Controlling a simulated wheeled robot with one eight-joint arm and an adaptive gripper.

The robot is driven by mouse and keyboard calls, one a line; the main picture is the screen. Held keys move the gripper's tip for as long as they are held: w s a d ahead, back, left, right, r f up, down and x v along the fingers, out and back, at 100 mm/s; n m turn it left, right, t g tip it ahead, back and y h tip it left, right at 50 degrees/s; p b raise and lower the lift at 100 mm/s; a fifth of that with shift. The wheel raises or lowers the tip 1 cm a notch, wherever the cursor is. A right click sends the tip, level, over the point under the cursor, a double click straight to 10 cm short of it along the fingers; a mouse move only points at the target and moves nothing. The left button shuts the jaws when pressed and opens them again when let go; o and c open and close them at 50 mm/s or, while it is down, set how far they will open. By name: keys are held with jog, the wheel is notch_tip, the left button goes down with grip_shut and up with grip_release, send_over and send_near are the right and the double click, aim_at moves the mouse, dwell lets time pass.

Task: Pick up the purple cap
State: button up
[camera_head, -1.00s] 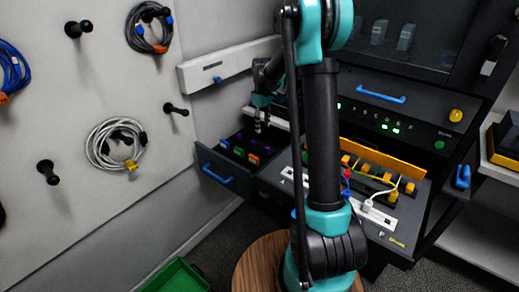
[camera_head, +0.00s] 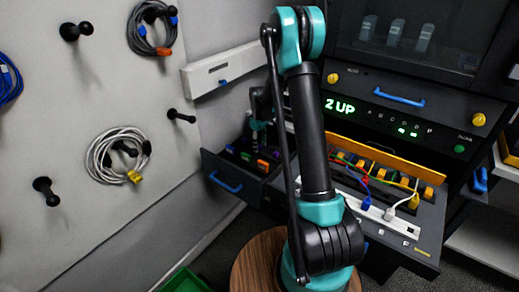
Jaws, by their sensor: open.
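A purple cap (camera_head: 277,155) shows small in the open drawer (camera_head: 226,181), at its right side close to my arm. Another dark purple or blue piece (camera_head: 230,148) sits at the drawer's left; it is too small to name surely. My gripper (camera_head: 258,146) points down over the back of the drawer. Its fingers are open and tiny in this view, and I cannot tell its exact gap to the caps. My arm hides part of the drawer's right side.
An orange cap (camera_head: 263,164) and a green one (camera_head: 246,157) sit in the same drawer. A tray of plugs and coloured cables (camera_head: 385,205) stands right of my arm. Coiled cables hang on the left wall board (camera_head: 70,210). A green bin (camera_head: 185,281) is below.

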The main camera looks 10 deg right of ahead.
aim_at(260, 145)
jog(key=shift+f, duration=0.1)
jog(key=shift+c, duration=0.3)
jog(key=c, duration=0.9)
jog(key=shift+o, duration=0.2)
notch_tip(260, 145, up, 24)
jog(key=shift+f, duration=0.25)
dwell(0.3)
jog(key=shift+s, duration=0.1)
